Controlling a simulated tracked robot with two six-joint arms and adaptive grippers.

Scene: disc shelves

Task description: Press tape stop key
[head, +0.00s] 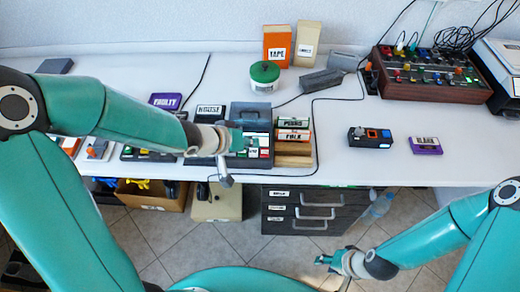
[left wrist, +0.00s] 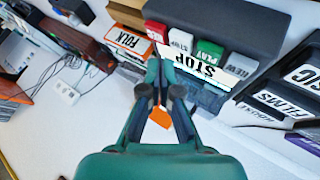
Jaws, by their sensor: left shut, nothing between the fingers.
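The dark grey tape recorder (head: 251,110) stands at the middle of the bench, with a row of coloured keys on its front side. In the left wrist view the recorder (left wrist: 235,22) shows a red key (left wrist: 157,31), a white key (left wrist: 181,41), a green key (left wrist: 208,53) and a pale key (left wrist: 240,66). A white STOP label (left wrist: 197,66) lies below the row. My left gripper (head: 241,142) is shut and empty, in front of the keys. Its tips (left wrist: 161,66) appear beside the STOP label; contact cannot be told. My right gripper (head: 323,260) is low, away from the bench.
Labelled tape boxes (head: 293,134) are stacked right of the recorder. A green-lidded tin (head: 265,77) and an orange TAPE box (head: 278,46) stand behind. A brown mixer (head: 433,74) is at the back right.

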